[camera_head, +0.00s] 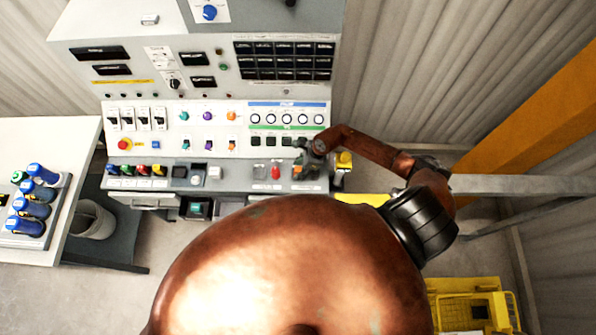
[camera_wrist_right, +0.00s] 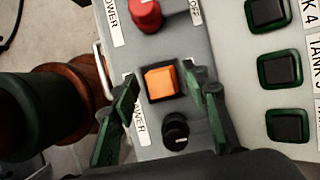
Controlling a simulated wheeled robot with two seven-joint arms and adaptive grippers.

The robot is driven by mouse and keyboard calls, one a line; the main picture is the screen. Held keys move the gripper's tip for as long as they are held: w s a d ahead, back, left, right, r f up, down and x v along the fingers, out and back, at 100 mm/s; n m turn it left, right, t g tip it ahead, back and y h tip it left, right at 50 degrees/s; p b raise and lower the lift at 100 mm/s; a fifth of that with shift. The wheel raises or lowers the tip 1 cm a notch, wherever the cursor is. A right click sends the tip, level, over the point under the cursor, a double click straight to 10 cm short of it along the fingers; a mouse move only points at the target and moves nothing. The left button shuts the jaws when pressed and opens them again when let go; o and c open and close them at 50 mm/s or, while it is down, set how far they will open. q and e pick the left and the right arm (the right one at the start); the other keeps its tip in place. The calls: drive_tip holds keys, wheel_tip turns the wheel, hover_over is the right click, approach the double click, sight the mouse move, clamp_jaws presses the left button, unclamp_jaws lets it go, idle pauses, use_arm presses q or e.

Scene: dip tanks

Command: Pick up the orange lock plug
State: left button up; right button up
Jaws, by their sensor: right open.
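Two small orange pieces sit on the upright panel in the head view, an upper one (camera_head: 231,116) and a lower one (camera_head: 231,145). I cannot tell for sure which is the lock plug. My right gripper (camera_head: 305,160) is over the right end of the console ledge, well to the right of them. In the right wrist view its two green fingers (camera_wrist_right: 162,82) are open, either side of an orange square button (camera_wrist_right: 161,80) in a black frame. I cannot tell whether they touch it. My left gripper is not in view.
A red knob (camera_wrist_right: 146,14) and a black knob (camera_wrist_right: 176,131) flank the orange button. Dark square buttons (camera_wrist_right: 284,70) line the panel to the right. A white table (camera_head: 60,135) with blue-capped bottles (camera_head: 35,190) stands at the left.

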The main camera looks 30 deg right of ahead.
drive_tip(key=shift+f, duration=0.2)
drive_tip(key=shift+c, duration=0.6)
clamp_jaws()
